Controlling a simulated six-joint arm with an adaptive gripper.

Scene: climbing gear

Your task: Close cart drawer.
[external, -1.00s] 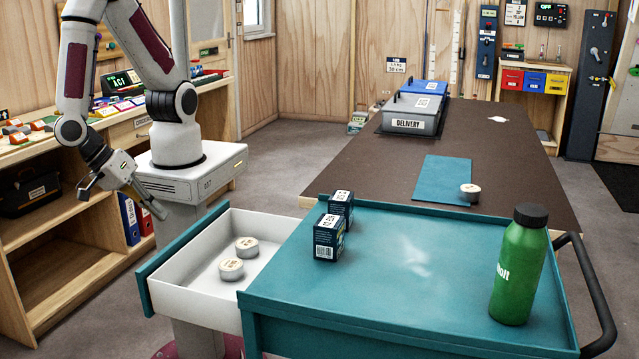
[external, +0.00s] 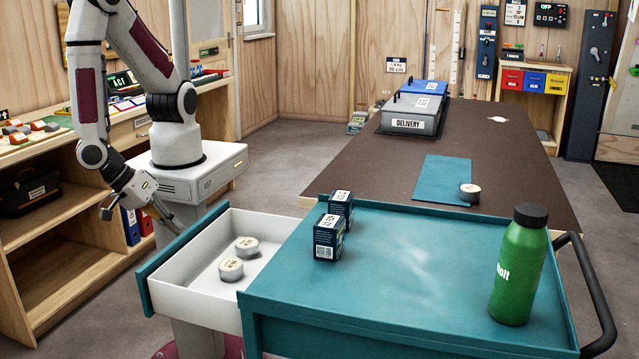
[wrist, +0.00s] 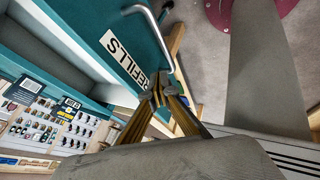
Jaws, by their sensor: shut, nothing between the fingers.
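The cart drawer (external: 190,299) is white inside with a teal front (external: 160,272) and is pulled out to the left of the teal cart (external: 400,262). Two round tins (external: 231,269) lie in it. In the wrist view the drawer front (wrist: 98,22) shows a REFILLS label (wrist: 122,58) and a silver bar handle (wrist: 153,30). My gripper (external: 177,229) is shut and empty, on the outer side of the drawer front. In the wrist view its fingertips (wrist: 160,92) are near the handle's lower end; I cannot tell whether they touch it.
Two dark boxes (external: 326,238) and a green bottle (external: 519,264) stand on the cart top. A brown table (external: 500,155) behind holds a grey DELIVERY box (external: 412,113) and another tin (external: 470,192). Wooden shelves (external: 60,225) stand at the left.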

